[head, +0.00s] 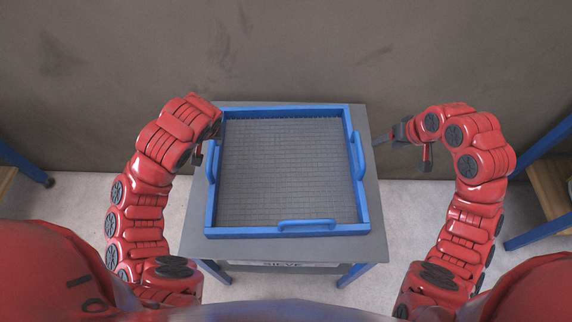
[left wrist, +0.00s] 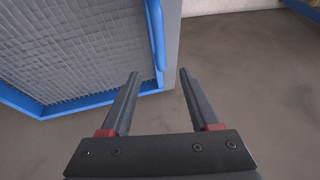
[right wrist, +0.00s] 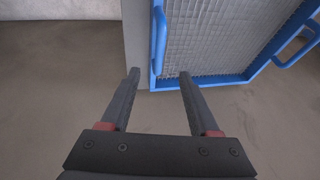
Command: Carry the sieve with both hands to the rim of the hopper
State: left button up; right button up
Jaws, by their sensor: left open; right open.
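The sieve (head: 288,235) is a square blue frame with grey mesh, lying flat on a small grey table. It has blue handles on its left side (head: 212,158), right side (head: 358,152) and front (head: 306,224). My left gripper (head: 198,158) is open beside the left handle; in the left wrist view its fingers (left wrist: 158,75) are apart and empty near the handle (left wrist: 156,42). My right gripper (head: 382,141) is open, a little right of the right handle; in the right wrist view its fingers (right wrist: 159,75) are apart, with the handle (right wrist: 159,40) beyond them. The hopper is not in view.
The grey table (head: 372,235) has blue legs and a front label reading SIEVE. A brown-grey floor or wall surface lies behind it. Blue-legged wooden furniture stands at the far right (head: 550,185) and far left (head: 22,165). Pale floor lies on both sides of the table.

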aim_at(363, 154)
pick_arm(q)
jog(key=x, duration=1.7)
jog(key=shift+s+a, duration=0.1)
jog(key=shift+a, duration=0.05)
pick_arm(e)
jog(key=x, duration=1.7)
pick_arm(q)
jog(key=shift+a, duration=0.1)
grip_shut()
pick_arm(e)
jog(key=shift+d, duration=0.1)
grip_shut()
